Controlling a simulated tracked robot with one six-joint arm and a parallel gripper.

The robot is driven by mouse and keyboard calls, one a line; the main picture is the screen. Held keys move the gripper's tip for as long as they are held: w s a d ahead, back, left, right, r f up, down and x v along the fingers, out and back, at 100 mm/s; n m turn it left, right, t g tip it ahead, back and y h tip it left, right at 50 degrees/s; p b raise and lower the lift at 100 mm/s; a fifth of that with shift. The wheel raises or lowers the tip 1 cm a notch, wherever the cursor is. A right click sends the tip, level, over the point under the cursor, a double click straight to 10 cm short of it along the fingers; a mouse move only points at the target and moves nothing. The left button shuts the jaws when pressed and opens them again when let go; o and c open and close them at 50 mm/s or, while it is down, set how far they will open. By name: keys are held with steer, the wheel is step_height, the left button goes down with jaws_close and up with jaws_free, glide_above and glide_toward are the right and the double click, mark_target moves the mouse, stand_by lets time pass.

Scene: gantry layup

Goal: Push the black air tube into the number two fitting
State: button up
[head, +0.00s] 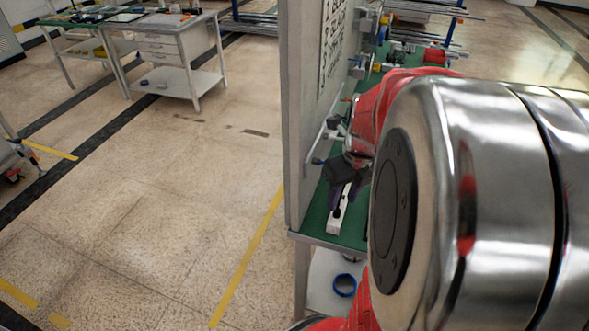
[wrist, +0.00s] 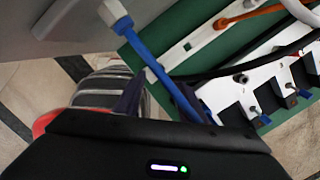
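In the wrist view, my gripper (wrist: 158,97) shows two dark purple fingers standing apart, with nothing clearly held between them. A black tube (wrist: 285,52) runs in from the right edge towards the right finger; its end is not clear. A white block with several dark fittings (wrist: 250,98) lies to the right of the fingers. I cannot read any fitting numbers, so the number two fitting cannot be picked out. In the head view, my gripper (head: 341,190) is low over the green bench top, above a white piece (head: 335,223); my arm hides much of the bench.
An orange tube (wrist: 250,14) enters a white strip beyond. An upright grey panel (head: 300,120) borders the bench's left side. A blue ring (head: 345,285) lies on the lower shelf.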

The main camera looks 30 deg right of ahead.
mark_target(339, 204)
steer(key=shift+w+f, duration=0.2)
steer(key=shift+f, duration=0.6)
steer(key=shift+w+f, duration=0.2)
steer(key=shift+f, duration=0.6)
steer(key=shift+w+f, duration=0.2)
steer(key=shift+f, duration=0.6)
steer(key=shift+c, duration=0.5)
jaws_close()
